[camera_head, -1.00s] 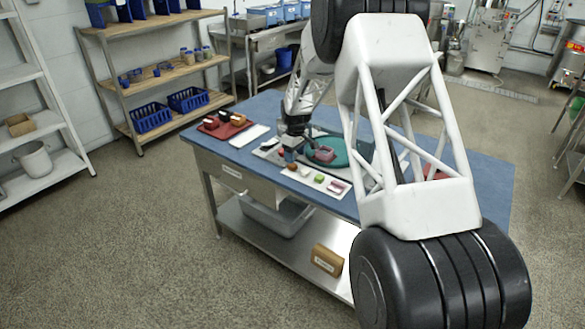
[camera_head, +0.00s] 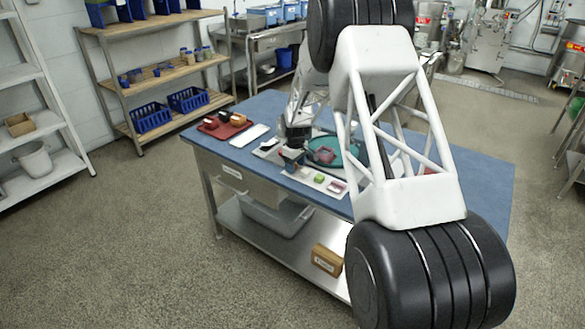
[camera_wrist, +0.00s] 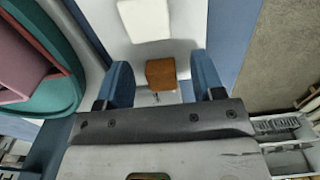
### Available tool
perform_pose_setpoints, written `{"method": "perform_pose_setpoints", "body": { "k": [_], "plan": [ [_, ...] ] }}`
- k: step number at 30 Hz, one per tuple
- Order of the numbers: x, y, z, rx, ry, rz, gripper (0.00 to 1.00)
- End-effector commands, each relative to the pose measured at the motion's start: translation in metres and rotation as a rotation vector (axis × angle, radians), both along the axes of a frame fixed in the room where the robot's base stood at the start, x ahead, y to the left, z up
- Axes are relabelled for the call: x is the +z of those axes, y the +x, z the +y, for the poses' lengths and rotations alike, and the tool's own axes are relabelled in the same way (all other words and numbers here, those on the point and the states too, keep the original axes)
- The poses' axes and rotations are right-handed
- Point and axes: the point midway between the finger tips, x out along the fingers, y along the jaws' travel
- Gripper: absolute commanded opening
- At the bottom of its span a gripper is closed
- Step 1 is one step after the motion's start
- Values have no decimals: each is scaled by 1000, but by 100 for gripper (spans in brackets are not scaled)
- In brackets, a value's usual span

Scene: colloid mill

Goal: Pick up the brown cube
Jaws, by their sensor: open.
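The brown cube (camera_wrist: 161,74) shows in the wrist view on a pale surface, between the two blue fingers of my gripper (camera_wrist: 161,82). The fingers are apart, one on each side of it, with gaps showing. I cannot tell how far below the fingertips it lies. In the head view my gripper (camera_head: 292,158) is low over the pale strip near the table's front edge and hides the cube.
A teal plate (camera_wrist: 72,95) with a pink block (camera_wrist: 18,60) is beside my gripper. A green piece (camera_head: 319,178) and a pinkish piece (camera_head: 337,187) lie along the strip. A red tray (camera_head: 222,133) with several blocks is at the table's left.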

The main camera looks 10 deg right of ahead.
Motion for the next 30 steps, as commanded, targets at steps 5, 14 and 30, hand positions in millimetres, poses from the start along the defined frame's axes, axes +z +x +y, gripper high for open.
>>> {"method": "perform_pose_setpoints", "body": {
  "k": [5, 14, 30],
  "plan": [
    [0, 0, 0, 0, 0, 0, 62],
    [0, 0, 0, 0, 0, 0, 26],
    [5, 0, 0, 0, 0, -1, 8]
  ]
}}
